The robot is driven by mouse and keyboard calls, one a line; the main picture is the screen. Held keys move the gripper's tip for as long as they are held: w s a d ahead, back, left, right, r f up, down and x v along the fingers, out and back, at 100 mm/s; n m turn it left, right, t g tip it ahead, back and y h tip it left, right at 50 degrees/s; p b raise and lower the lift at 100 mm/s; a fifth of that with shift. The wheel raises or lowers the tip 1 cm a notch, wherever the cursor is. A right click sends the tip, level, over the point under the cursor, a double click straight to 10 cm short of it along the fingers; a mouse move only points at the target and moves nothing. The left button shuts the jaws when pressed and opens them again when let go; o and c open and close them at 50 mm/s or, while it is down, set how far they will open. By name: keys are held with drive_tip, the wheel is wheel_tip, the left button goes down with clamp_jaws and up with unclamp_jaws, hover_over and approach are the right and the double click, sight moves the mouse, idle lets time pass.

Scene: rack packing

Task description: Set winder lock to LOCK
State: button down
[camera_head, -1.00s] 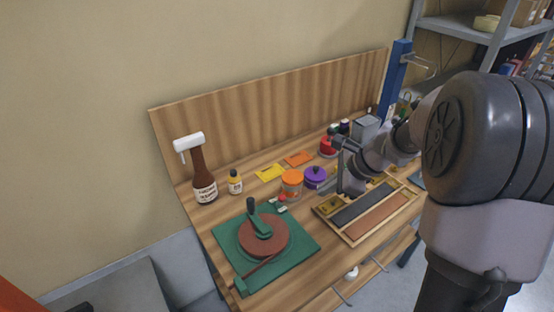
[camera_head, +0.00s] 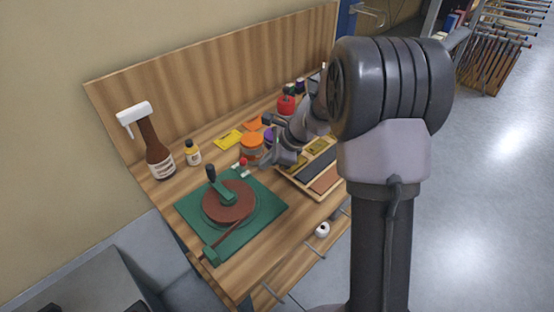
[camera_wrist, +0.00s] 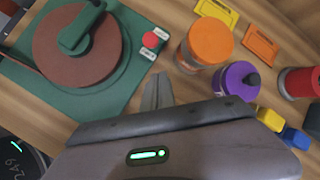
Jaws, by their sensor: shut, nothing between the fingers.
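The winder is a green base plate (camera_head: 262,208) with a brown disc (camera_head: 228,203) and a dark green crank (camera_head: 218,183) on top. Its lock is a small red knob (camera_wrist: 150,40) between two small white labels, one at its upper right and one below it; their lettering is too small to read. The knob also shows at the plate's back corner in the head view (camera_head: 243,162). My gripper (camera_wrist: 157,90) is shut and empty, near the plate's corner and apart from the knob. The head view shows it right of the knob (camera_head: 270,163).
An orange-lidded jar (camera_wrist: 208,42) and a purple-lidded jar (camera_wrist: 236,80) stand close to my gripper. A wooden tray (camera_head: 310,192) lies to the right.

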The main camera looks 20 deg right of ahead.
sight(242, 165)
drive_tip(key=shift+w+a+r, duration=0.25)
drive_tip(key=shift+a+r, duration=0.05)
drive_tip(key=shift+a, duration=0.4)
drive_tip(key=shift+w+a+r, duration=0.25)
drive_tip(key=shift+a+r, duration=0.05)
drive_tip(key=shift+a, duration=0.4)
drive_tip(key=shift+r, duration=0.1)
